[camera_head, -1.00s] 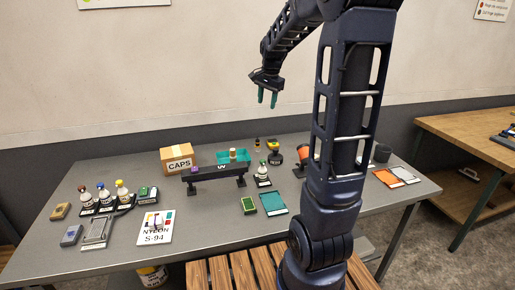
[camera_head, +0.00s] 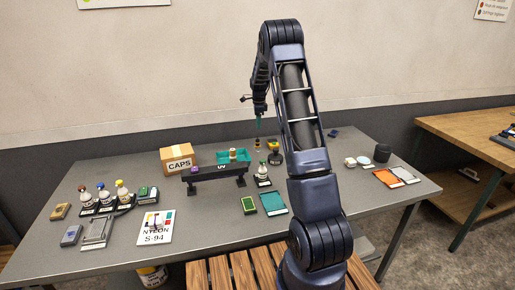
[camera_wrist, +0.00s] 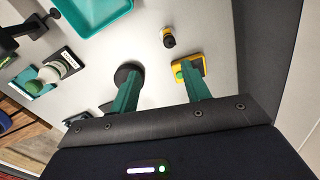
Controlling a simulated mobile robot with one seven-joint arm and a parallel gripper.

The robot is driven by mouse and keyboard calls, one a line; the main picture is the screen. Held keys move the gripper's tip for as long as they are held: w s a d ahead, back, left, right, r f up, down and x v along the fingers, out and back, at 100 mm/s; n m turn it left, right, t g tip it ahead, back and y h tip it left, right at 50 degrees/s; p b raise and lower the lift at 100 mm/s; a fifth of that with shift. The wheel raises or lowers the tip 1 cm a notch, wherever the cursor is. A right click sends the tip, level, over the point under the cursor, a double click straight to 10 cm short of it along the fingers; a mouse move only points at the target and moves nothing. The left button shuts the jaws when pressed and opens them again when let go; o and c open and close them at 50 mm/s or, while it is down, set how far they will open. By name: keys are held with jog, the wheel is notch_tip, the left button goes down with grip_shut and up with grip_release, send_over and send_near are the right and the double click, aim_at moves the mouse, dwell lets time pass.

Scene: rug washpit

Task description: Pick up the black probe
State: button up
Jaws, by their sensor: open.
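No thing can be told for certain as the black probe. A small dark upright piece with an amber band (camera_head: 257,144) stands at the back of the table; in the wrist view a small black and yellow piece (camera_wrist: 168,38) lies ahead of my fingers. A yellow piece with a green button (camera_wrist: 190,67) is by the right fingertip, and a dark round disc (camera_wrist: 127,70) is partly behind the left finger. My gripper (camera_wrist: 160,88) is open and empty, its teal fingers apart and pointing down. In the head view my gripper (camera_head: 258,127) hangs above the back of the table.
The wall (camera_head: 150,80) rises behind the table.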

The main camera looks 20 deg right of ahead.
jog(key=shift+m, duration=0.7)
jog(key=f, duration=0.1)
jog(key=w+f, duration=0.1)
jog(key=f, duration=0.1)
jog(key=w+f, duration=0.1)
jog(key=shift+w+d+f, duration=0.15)
jog(key=shift+w+d, duration=0.05)
jog(key=shift+w, duration=0.05)
send_over(257, 145)
jog(key=w, duration=0.1)
jog(key=f, duration=0.3)
jog(key=d+f, duration=0.1)
jog(key=f, duration=0.1)
jog(key=shift+w, duration=0.1)
jog(key=shift+a+f, duration=0.15)
jog(key=shift+f, duration=1.25)
jog(key=shift+a+f, duration=0.1)
jog(key=shift+f, duration=1.3)
jog(key=shift+c, duration=0.5)
grip_shut()
